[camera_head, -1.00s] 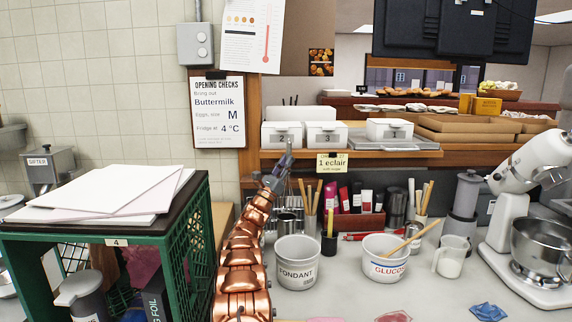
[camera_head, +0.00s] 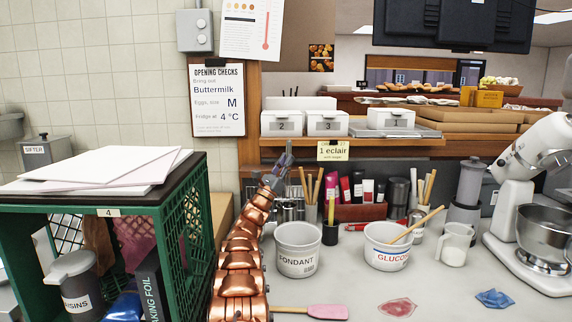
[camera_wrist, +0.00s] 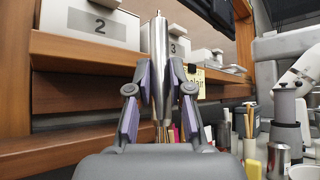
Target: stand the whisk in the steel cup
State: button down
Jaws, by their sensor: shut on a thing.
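My gripper (camera_head: 286,160) is raised near the shelf at the back of the counter. In the wrist view its fingers (camera_wrist: 158,85) are shut on the whisk's smooth steel handle (camera_wrist: 159,45), which stands about upright with its narrow tip up. The handle's lower part and the wire end are hidden behind my gripper. In the head view, a shiny steel cup-like shape (camera_head: 291,211) stands on the counter just right of my arm, partly hidden; I cannot tell surely that it is the steel cup.
A fondant tub (camera_head: 298,262), a glucose tub (camera_head: 387,258) and a dark utensil pot (camera_head: 330,234) crowd the space right of my arm. A green crate (camera_head: 181,250) stands left. The shelf (camera_head: 365,145) is close. A mixer (camera_head: 516,205) stands right. The front counter has free room.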

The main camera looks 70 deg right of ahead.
aim_at(288, 143)
jog(key=shift+f+b, duration=1.65)
jog(key=shift+b, duration=0.35)
jog(key=c, duration=1)
grip_release()
jog(key=shift+o, duration=0.2)
notch_tip(288, 143, up, 8)
jog(key=shift+f, duration=0.1)
jog(key=shift+s+r, duration=0.15)
jog(key=shift+r, duration=0.95)
